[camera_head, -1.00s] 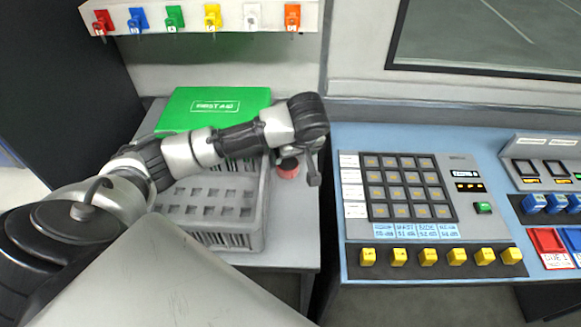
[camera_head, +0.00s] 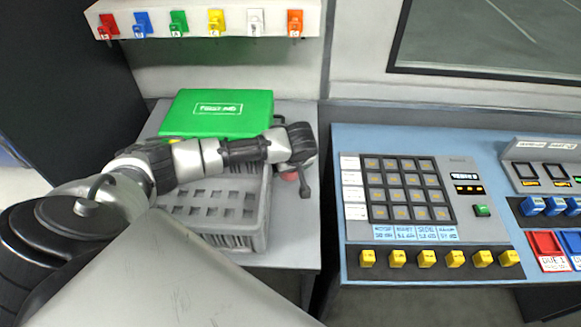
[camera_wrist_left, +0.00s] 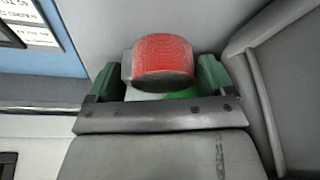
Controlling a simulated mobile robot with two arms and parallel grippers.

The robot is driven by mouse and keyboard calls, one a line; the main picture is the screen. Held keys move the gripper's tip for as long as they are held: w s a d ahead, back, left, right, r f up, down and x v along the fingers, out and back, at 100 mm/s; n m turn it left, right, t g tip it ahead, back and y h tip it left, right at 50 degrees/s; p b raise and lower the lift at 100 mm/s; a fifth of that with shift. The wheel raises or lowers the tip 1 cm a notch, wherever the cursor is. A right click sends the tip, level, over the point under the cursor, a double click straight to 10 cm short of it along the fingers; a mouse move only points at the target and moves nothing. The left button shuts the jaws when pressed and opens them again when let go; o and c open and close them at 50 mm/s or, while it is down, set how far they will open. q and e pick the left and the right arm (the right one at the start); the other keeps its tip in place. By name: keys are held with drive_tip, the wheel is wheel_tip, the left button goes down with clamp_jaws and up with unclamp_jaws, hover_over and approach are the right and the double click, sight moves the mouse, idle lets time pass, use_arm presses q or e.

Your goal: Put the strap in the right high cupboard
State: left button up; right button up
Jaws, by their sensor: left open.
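A red, round, woven-looking item (camera_head: 290,175), which looks like the rolled strap, sits on the grey table just right of the crate, partly hidden by my left arm. In the left wrist view the red roll (camera_wrist_left: 163,60) has a pale grey part at its left side. My left gripper (camera_head: 302,182) is over it, pointing down. In the wrist view its two green fingers (camera_wrist_left: 158,80) are open, one on each side of the roll; I cannot tell whether they touch it. My right gripper and the right high cupboard are not in view.
A grey crate (camera_head: 232,240) and a green first aid box (camera_head: 218,112) stand on the table (camera_head: 292,250). A key rack (camera_head: 180,20) with several coloured keys hangs above. A blue control console (camera_head: 480,262) stands to the right, across a narrow gap.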

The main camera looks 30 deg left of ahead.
use_arm(q)
drive_tip(key=shift+c, duration=0.5)
drive_tip(key=c, duration=0.7)
drive_tip(key=shift+r, duration=0.1)
